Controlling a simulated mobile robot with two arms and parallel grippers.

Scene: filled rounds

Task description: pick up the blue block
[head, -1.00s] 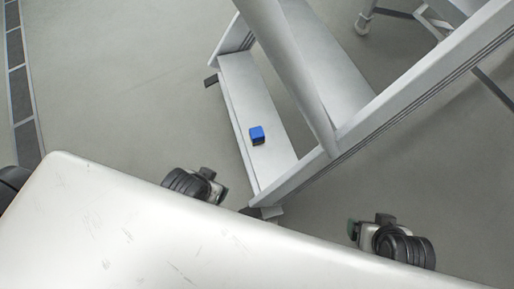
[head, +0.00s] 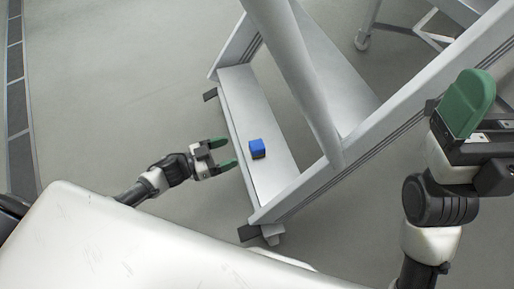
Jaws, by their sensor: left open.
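The blue block (head: 257,148) is a small cube. It rests on the low grey step (head: 240,105) of a stepladder-like frame, near the middle of the view. My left gripper (head: 226,153) comes in from the left and is open, its two green-tipped fingers pointing right toward the block. It is empty, with a small gap between its fingertips and the block. My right gripper (head: 466,104) is large and close at the right edge. One green finger pad shows; its other finger is not clear, so its opening cannot be told.
A thick grey post (head: 296,75) rises just right of the block, and a slanted side rail (head: 405,105) runs beyond it. A higher step (head: 335,75) lies behind the post. The floor (head: 120,90) on the left is clear.

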